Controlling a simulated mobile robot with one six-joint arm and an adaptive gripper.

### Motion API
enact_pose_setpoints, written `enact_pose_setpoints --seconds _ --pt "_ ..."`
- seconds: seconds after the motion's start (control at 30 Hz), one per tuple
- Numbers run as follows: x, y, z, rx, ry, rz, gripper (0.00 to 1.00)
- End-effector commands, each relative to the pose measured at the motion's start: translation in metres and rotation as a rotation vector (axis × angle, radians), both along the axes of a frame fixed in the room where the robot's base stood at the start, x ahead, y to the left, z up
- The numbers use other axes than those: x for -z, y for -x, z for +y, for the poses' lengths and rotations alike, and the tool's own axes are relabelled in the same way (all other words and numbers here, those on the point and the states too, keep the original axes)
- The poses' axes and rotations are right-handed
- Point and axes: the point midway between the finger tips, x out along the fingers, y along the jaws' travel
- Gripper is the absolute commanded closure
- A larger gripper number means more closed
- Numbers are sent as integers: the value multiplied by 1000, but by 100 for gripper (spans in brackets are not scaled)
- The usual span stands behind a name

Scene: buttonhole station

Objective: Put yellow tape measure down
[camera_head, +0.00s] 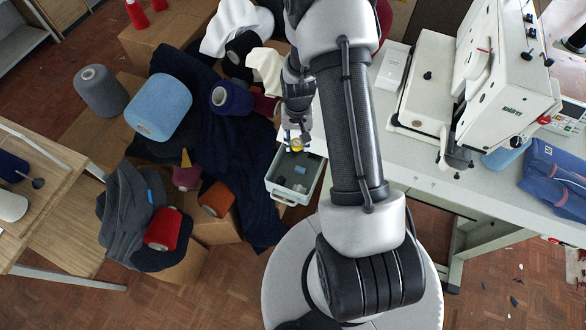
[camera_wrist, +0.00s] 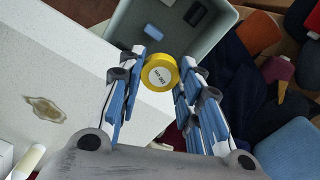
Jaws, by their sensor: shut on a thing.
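The yellow tape measure (camera_wrist: 160,75) is a round yellow disc with a white printed label. My gripper (camera_wrist: 161,72) is shut on it, with the disc between the blue-padded fingertips. In the head view the tape measure (camera_head: 296,146) shows as a small yellow spot at the end of my gripper (camera_head: 297,140). It is over or close to the far edge of a grey-green open bin; its exact height cannot be told.
The bin (camera_head: 277,189) holds a few small blue and dark items. The white table (camera_head: 425,178) with a sewing machine (camera_head: 490,85) lies right. Yarn cones (camera_head: 158,106) and dark cloth (camera_head: 235,150) crowd the left. In the wrist view, the pale tabletop (camera_wrist: 50,60) has a brownish patch.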

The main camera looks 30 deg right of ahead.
Motion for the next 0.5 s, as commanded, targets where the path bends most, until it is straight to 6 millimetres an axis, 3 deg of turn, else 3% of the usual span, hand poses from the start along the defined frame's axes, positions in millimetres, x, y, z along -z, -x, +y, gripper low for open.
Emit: enact_pose_setpoints --seconds 0.03,0.3,0.5 --pt "20 2 1 -1 -2 5 86" --pt "88 1 1 -2 -1 3 86" --pt "110 0 1 -2 0 0 86"
